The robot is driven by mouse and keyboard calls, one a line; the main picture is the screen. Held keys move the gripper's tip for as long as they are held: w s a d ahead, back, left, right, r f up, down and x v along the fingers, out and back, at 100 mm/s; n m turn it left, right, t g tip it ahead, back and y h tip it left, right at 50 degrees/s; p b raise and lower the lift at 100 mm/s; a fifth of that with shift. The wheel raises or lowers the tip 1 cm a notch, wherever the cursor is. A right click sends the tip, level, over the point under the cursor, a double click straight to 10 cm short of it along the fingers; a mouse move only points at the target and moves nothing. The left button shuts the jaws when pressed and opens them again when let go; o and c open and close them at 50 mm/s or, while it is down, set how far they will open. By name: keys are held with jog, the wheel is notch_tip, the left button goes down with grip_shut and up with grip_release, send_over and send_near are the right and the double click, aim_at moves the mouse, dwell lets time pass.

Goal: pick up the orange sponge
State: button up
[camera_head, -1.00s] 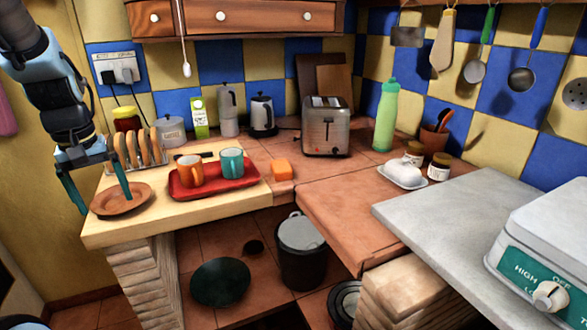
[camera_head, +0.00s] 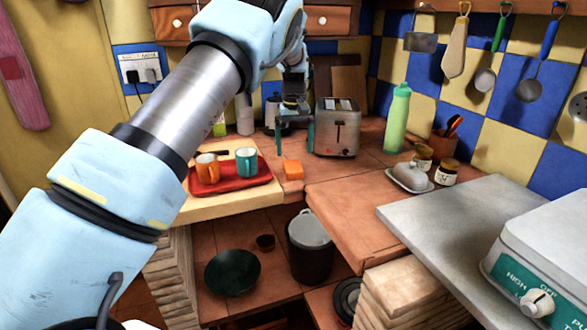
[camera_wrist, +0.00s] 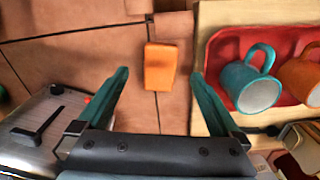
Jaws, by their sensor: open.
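The orange sponge (camera_head: 293,169) lies on the tiled counter, just right of the red tray. In the wrist view the sponge (camera_wrist: 160,67) lies between the lines of my two fingers, beyond their tips, with nothing touching it. My gripper (camera_head: 294,138) is open and empty above the counter, above and behind the sponge in the head view. Its teal fingers (camera_wrist: 158,78) stand well apart in the wrist view.
The red tray (camera_head: 232,186) holds an orange mug (camera_head: 207,167) and a teal mug (camera_head: 246,162), close to the sponge. The toaster (camera_head: 338,128) stands on the other side of my gripper. A green bottle (camera_head: 397,117) is farther right. Tiles in front of the toaster are clear.

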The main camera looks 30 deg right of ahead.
aim_at(294, 167)
jog(key=shift+w+f+p, duration=0.15)
jog(key=shift+f+p, duration=0.55)
jog(key=shift+f, duration=1.15)
jog(key=shift+w+f+p, duration=0.1)
jog(key=shift+f+p, duration=0.6)
jog(key=shift+f, duration=1.15)
jog(key=c, duration=1.4)
